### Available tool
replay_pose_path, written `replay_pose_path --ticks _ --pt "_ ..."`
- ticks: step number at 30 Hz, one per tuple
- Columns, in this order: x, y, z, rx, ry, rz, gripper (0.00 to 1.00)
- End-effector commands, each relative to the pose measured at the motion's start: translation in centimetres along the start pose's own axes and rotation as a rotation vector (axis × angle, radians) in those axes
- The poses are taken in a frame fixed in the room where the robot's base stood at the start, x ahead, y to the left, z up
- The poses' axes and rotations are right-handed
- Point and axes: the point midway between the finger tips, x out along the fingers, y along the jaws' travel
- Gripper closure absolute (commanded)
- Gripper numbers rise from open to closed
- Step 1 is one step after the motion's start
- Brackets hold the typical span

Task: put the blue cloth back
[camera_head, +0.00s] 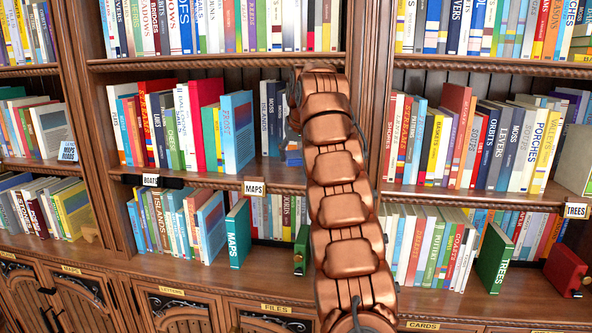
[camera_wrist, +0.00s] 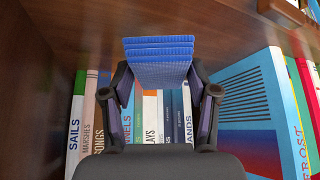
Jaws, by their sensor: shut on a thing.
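The blue cloth (camera_wrist: 158,48) is a folded, ribbed stack of layers. In the wrist view my gripper (camera_wrist: 160,78) is shut on it, with a dark finger at each side. Behind it stand upright books (camera_wrist: 150,118), and the brown shelf board (camera_wrist: 220,28) runs across the top of the view. Whether the cloth touches the board I cannot tell. In the head view my copper arm hides the gripper; a small blue patch (camera_head: 293,156) beside the arm at the middle shelf looks like part of the cloth.
A blue book (camera_wrist: 250,115) with its cover showing stands close to the right finger in the wrist view. A wooden upright (camera_wrist: 30,70) is at the left. In the head view, the shelf edge carries a MAPS label (camera_head: 254,188), and books fill the neighbouring bays.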

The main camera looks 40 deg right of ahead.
Motion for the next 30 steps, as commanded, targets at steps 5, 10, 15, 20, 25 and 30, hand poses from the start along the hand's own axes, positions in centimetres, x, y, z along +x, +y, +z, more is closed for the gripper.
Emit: replay_pose_path --ticks 5,10,15,20,25,30 --pt "0.2 -0.1 0.2 -0.001 0.001 0.001 0.73" --pt "0.7 0.1 0.5 0.002 0.0 0.003 0.73" --pt "1.5 0.1 1.1 0.003 -0.004 0.001 0.73" --pt "2.2 0.0 1.6 0.002 -0.002 0.003 0.73" --pt "2.9 0.4 1.9 0.004 0.0 0.003 0.73" --pt "3.4 0.4 2.1 0.002 -0.002 0.002 0.73"
